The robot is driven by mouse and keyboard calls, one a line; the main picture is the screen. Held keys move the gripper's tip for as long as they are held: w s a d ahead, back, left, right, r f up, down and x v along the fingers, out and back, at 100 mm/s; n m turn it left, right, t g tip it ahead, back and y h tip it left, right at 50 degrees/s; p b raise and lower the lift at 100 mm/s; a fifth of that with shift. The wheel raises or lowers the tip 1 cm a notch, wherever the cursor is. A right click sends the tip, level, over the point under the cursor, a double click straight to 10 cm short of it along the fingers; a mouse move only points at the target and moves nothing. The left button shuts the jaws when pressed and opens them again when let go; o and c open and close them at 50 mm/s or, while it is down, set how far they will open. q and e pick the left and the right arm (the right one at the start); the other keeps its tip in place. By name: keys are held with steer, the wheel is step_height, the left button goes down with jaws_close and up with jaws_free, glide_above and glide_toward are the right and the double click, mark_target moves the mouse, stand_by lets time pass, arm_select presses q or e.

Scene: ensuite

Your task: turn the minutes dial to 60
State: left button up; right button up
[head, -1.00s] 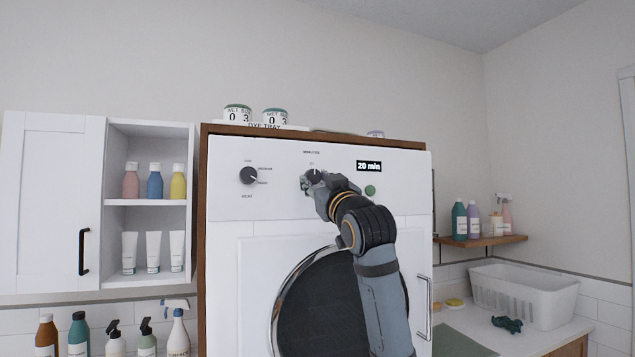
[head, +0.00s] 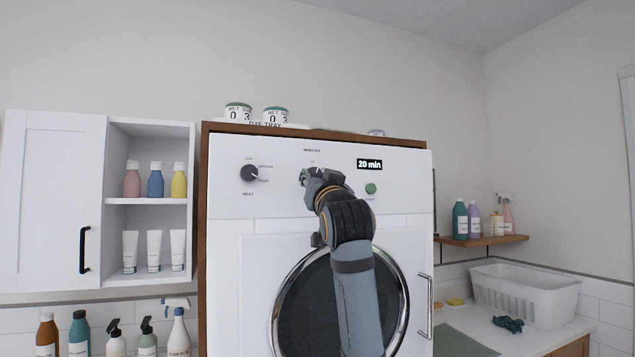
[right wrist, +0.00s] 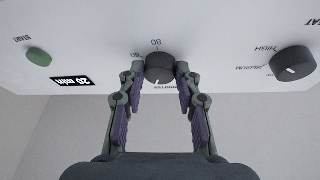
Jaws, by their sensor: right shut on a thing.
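The minutes dial (right wrist: 159,69) is a dark round knob on the white front panel of the machine. In the right wrist view, where the panel appears upside down, its fingers sit on both sides of the dial. My right gripper (right wrist: 160,72) is shut on the dial. In the head view my right gripper (head: 312,177) covers most of the dial. The black display (head: 369,164) reads 20 min. My left gripper is out of view.
The heat dial (head: 249,173) is left of the minutes dial and the green start button (head: 370,189) is right of it. The round door (head: 290,310) lies below, behind my right arm. An open shelf (head: 150,202) with bottles stands at left.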

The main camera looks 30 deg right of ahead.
steer(key=m+g+p, duration=0.1)
steer(key=m+g, duration=0.1)
steer(key=m, duration=0.3)
steer(key=r+m+g+h+p, duration=0.1)
steer(key=m+g, duration=0.1)
steer(key=m, duration=0.4)
steer(key=m+g+h+p, duration=0.1)
steer(key=m, duration=0.4)
steer(key=shift+w+a+r+g+p, duration=0.1)
steer(key=shift+a+r+g+p, duration=0.1)
steer(key=shift+a+g+p, duration=0.2)
steer(key=m+p, duration=0.1)
steer(key=m, duration=0.1)
steer(key=m+g+y+p, duration=0.1)
steer(key=m, duration=0.2)
steer(key=shift+r+g, duration=0.15)
steer(key=shift+g, duration=0.15)
steer(key=o, duration=1.2)
steer(key=shift+c, duration=0.2)
